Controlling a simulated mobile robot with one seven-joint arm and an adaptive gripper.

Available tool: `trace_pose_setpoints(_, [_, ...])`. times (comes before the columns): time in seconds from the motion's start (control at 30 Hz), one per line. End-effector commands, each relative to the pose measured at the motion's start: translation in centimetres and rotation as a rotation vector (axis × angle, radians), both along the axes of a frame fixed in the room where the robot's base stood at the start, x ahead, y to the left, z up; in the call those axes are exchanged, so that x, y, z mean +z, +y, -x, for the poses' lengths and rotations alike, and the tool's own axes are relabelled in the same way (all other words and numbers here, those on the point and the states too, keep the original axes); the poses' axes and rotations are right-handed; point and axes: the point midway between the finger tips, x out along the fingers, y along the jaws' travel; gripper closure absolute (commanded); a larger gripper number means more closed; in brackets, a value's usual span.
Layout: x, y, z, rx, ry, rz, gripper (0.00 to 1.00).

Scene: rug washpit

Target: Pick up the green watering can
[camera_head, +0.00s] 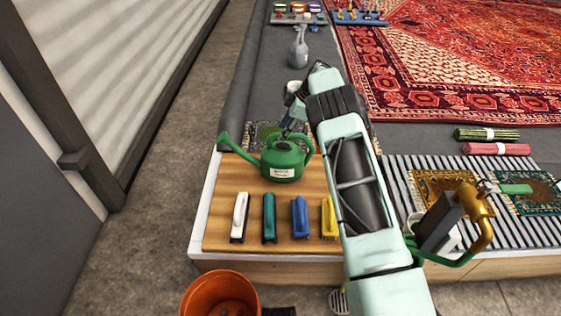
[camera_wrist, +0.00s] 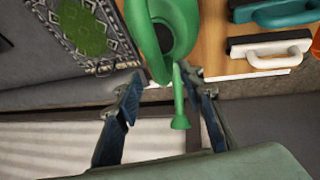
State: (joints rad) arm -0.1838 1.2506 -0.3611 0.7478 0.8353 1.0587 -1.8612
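The green watering can (camera_head: 282,163) stands upright on the wooden board (camera_head: 222,205), with its spout to the left and its handle to the right. My gripper (camera_head: 289,128) is just behind and above the can's top in the head view, partly hidden by my arm. In the wrist view my gripper (camera_wrist: 164,82) is open, its two fingers spread wide. The green watering can (camera_wrist: 178,90) shows beyond the fingertips there, and its spout reaches between the fingers in the picture. I cannot tell whether a finger touches it. Nothing is held.
White (camera_head: 240,216), teal (camera_head: 269,217), blue (camera_head: 300,216) and yellow (camera_head: 328,217) brushes lie in front of the can. A small patterned rug (camera_wrist: 88,32) lies beside it. An orange bucket (camera_head: 215,290) is below the board's front edge.

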Motion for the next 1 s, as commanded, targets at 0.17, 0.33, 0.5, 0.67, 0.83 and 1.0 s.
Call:
trace_pose_setpoints(0.17, [-2.6, 0.9, -0.6, 0.004, 0.003, 0.003, 0.64])
trace_pose_setpoints(0.33, [-3.9, 1.5, -0.9, 0.002, 0.002, 0.001, 0.64])
trace_pose_setpoints(0.5, [-3.9, 1.6, -1.0, 0.0, 0.001, 0.0, 0.64])
trace_pose_setpoints(0.67, [-3.9, 1.6, -1.0, 0.001, 0.002, 0.0, 0.7])
trace_pose_setpoints(0.83, [-3.9, 1.6, -1.0, 0.001, 0.002, 0.0, 0.88])
trace_pose_setpoints(1.0, [-3.9, 1.6, -1.0, 0.001, 0.002, 0.0, 1.0])
